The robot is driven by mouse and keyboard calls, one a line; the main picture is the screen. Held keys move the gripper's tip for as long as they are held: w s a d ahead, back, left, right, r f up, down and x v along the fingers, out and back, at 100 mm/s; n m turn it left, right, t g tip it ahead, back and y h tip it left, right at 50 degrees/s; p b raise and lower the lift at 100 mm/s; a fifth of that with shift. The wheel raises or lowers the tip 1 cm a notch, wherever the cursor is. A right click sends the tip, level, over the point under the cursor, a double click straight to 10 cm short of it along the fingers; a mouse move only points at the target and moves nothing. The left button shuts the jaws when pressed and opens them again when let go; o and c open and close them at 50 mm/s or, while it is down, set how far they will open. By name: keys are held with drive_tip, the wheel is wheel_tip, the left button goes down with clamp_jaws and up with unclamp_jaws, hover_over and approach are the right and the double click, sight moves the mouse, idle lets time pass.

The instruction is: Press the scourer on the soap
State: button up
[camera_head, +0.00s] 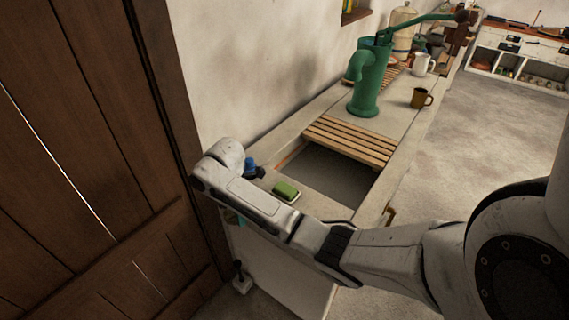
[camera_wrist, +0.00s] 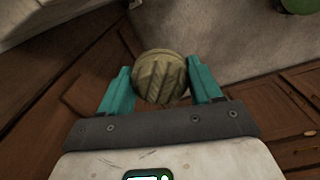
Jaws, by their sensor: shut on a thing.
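My gripper (camera_wrist: 158,68) is shut on a round, ridged olive-yellow thing, which looks like the scourer (camera_wrist: 161,82), with one teal finger on each side. In the head view my gripper is mostly hidden behind my arm, with a bit of teal showing low by the counter's near end. A green block, which looks like the soap (camera_head: 285,188), lies on a small pale dish (camera_head: 293,198) at the sink's near left corner. The gripper is left of the soap and apart from it.
The sink basin (camera_head: 328,175) has a wooden slatted rack (camera_head: 350,141) across its far part. A blue-topped thing (camera_head: 249,165) stands by the wall near the soap. A green hand pump (camera_head: 367,85) and a brown mug (camera_head: 421,98) stand further back. A wooden door (camera_head: 85,130) is close at left.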

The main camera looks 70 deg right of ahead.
sight(285, 187)
drive_tip(key=s+d+r+n+p, duration=0.1)
drive_tip(key=s+d+r+n, duration=0.25)
drive_tip(key=d, duration=0.55)
drive_tip(key=s+d+r+n, duration=0.2)
drive_tip(key=s+d+n, duration=0.3)
drive_tip(key=d, duration=0.4)
drive_tip(key=shift+m, duration=0.25)
drive_tip(key=f+b, duration=0.2)
drive_tip(key=f, duration=0.1)
drive_tip(key=f+b, duration=0.3)
drive_tip(key=shift+w+d+f, duration=0.1)
drive_tip(key=shift+w+d, duration=0.1)
drive_tip(key=shift+f+b, duration=0.1)
drive_tip(key=shift+b, duration=0.2)
drive_tip(key=shift+f, duration=0.55)
idle(0.6)
drive_tip(key=shift+r, duration=0.1)
wheel_tip(285, 187, up, 7)
drive_tip(key=p, duration=0.6)
idle(0.3)
idle(0.7)
